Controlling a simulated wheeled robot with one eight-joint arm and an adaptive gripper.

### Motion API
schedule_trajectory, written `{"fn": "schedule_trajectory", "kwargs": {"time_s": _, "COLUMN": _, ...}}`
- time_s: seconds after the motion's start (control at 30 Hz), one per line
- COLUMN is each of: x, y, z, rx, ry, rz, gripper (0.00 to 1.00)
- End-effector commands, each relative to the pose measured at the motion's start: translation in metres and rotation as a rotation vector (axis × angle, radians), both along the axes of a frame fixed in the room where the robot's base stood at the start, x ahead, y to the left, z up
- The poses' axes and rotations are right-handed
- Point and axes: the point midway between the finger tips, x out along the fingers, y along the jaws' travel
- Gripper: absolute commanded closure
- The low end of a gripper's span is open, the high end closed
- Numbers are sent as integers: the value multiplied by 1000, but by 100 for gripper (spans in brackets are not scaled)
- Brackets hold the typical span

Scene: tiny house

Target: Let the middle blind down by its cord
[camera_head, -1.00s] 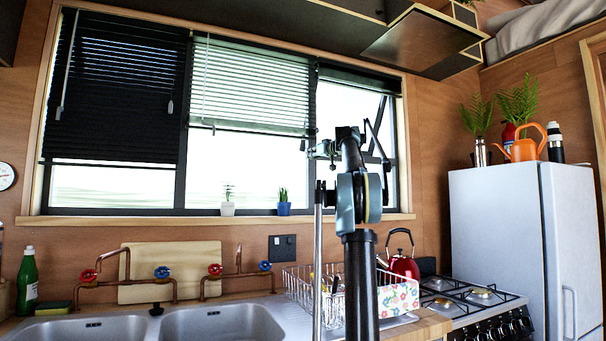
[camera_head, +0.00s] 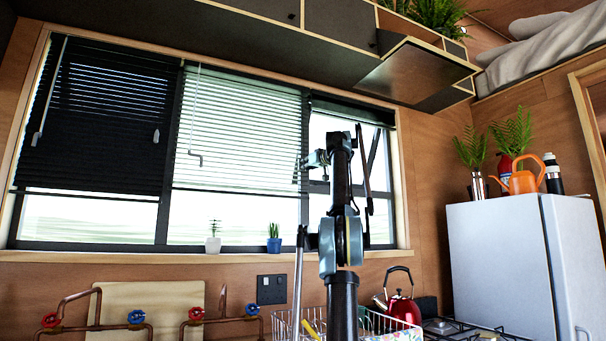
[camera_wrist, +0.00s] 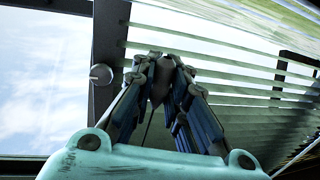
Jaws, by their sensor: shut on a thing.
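The middle blind (camera_head: 240,130) is pale and slatted. It hangs over the upper part of the middle window, its bottom about level with the left blind's. My gripper (camera_head: 314,160) is beside its right edge, in front of the window. In the wrist view my gripper (camera_wrist: 160,68) is shut on a dark cord end (camera_wrist: 159,84), mostly hidden between the fingers. A thin dark cord (camera_wrist: 148,124) runs from it toward the wrist. The blind's slats (camera_wrist: 215,80) lie behind and right of the fingers.
The dark left blind (camera_head: 100,120) is lowered; the right blind (camera_head: 345,110) is bunched high. Two small plants (camera_head: 274,240) stand on the sill. An overhead cabinet (camera_head: 415,70) juts out at upper right. A dish rack (camera_head: 285,325) and red kettle (camera_head: 402,305) are below.

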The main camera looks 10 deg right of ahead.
Motion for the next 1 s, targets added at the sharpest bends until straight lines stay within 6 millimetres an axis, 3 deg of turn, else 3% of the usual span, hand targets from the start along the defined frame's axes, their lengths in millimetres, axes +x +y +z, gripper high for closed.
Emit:
{"fn": "schedule_trajectory", "kwargs": {"time_s": 0.2, "x": -2, "y": -3, "z": 1, "rx": 0, "ry": 0, "rz": -1, "gripper": 100}}
{"fn": "schedule_trajectory", "kwargs": {"time_s": 0.23, "x": -2, "y": -3, "z": 1, "rx": 0, "ry": 0, "rz": -2, "gripper": 86}}
{"fn": "schedule_trajectory", "kwargs": {"time_s": 0.33, "x": -2, "y": -4, "z": 0, "rx": 0, "ry": 0, "rz": -3, "gripper": 66}}
{"fn": "schedule_trajectory", "kwargs": {"time_s": 0.73, "x": -3, "y": -6, "z": 0, "rx": 0, "ry": 0, "rz": -5, "gripper": 66}}
{"fn": "schedule_trajectory", "kwargs": {"time_s": 1.0, "x": -24, "y": -15, "z": 0, "rx": 0, "ry": 0, "rz": -7, "gripper": 66}}
